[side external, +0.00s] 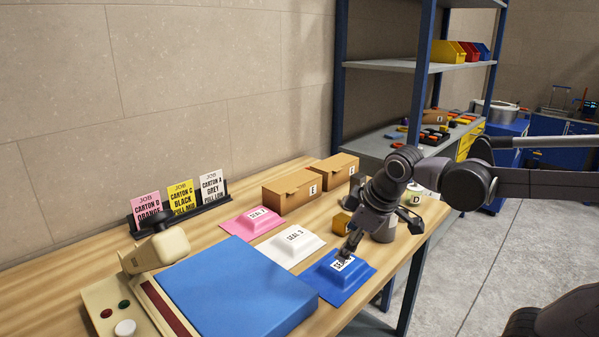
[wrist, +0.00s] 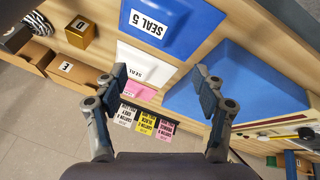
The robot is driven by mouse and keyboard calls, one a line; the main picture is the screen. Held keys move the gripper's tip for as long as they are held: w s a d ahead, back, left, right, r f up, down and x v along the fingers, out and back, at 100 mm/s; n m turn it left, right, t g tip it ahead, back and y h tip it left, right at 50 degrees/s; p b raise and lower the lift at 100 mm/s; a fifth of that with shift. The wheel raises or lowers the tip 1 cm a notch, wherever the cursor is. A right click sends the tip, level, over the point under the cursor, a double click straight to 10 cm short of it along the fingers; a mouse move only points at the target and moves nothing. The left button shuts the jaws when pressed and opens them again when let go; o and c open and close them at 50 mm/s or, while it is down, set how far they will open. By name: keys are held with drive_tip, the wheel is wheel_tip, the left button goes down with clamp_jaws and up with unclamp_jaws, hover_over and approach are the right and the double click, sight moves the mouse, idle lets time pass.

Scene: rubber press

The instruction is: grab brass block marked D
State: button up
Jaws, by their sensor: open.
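A small brass block (side external: 341,222) sits on the wooden table just behind and left of my gripper in the side view, partly hidden by it. In the wrist view the brass block (wrist: 81,36) is at the upper left, with a dark mark on it too small to read surely. My gripper (side external: 349,246) points down over the blue seal piece, apart from the block. In the wrist view my gripper (wrist: 162,86) has its two fingers wide apart, with nothing between them.
The blue SEAL 5 piece (side external: 359,286), white seal piece (side external: 283,256) and pink seal piece (side external: 235,225) lie in a row. Two cartons (side external: 285,193) stand behind.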

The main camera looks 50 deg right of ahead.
drive_tip(key=w+d+r+n+g+h, duration=0.2)
drive_tip(key=w+d+n+g, duration=0.1)
drive_tip(key=w+d+n, duration=0.5)
drive_tip(key=n+g+h, duration=0.1)
drive_tip(key=n+g, duration=0.2)
drive_tip(key=n, duration=0.2)
approach(342, 218)
drive_tip(key=f, duration=0.1)
drive_tip(key=shift+d+x, duration=0.2)
drive_tip(key=shift+x, duration=5.05)
drive_tip(key=shift+r, duration=0.1)
clamp_jaws()
